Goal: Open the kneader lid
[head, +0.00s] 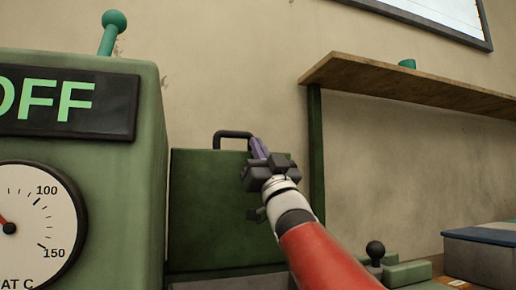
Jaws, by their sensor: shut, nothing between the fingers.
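The kneader lid looks to be the dark green box-like panel (208,215) in the middle of the head view, with a black bar handle (233,134) on its top edge. My gripper (258,146) is shut, with its purple fingers pointing up beside the right end of the handle. I cannot tell whether the fingers touch the handle. My gripper and arm hide the right part of the green panel.
A green machine (120,190) with an OFF display (65,102), a dial (35,222) and a teal lever (112,33) stands at left. A wooden shelf (420,84) is at right. Below are a black knob (375,250) and a blue-grey box (485,250).

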